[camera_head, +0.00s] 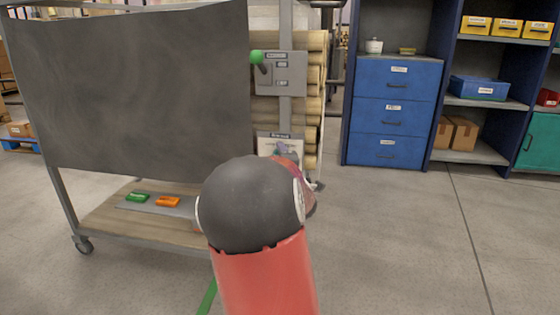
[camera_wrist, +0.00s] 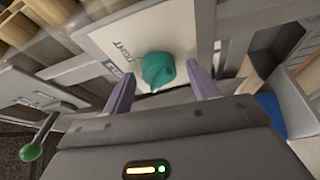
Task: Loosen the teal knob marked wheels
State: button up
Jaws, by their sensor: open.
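The teal knob (camera_wrist: 158,70) stands out from a pale plate (camera_wrist: 185,35) in the wrist view. The plate bears small lettering that I cannot read for certain. My gripper (camera_wrist: 160,76) is open, with one purple finger to the left of the knob and the other to the right. Gaps show between the fingers and the knob, and I cannot tell how deep the fingertips reach past it. In the head view my arm hides most of the gripper, and the plate (camera_head: 267,147) shows just beyond it.
A green-balled lever (camera_head: 257,57) sits on a grey plate above; its ball also shows in the wrist view (camera_wrist: 30,152). A dark sheet (camera_head: 130,90) hangs over a wheeled rack left of my arm. Stacked wood rolls lie behind. Floor before the blue drawers (camera_head: 395,120) is clear.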

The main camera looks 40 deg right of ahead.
jog(key=v, duration=0.7)
jog(key=shift+s+a, duration=0.2)
jog(key=shift+s, duration=0.15)
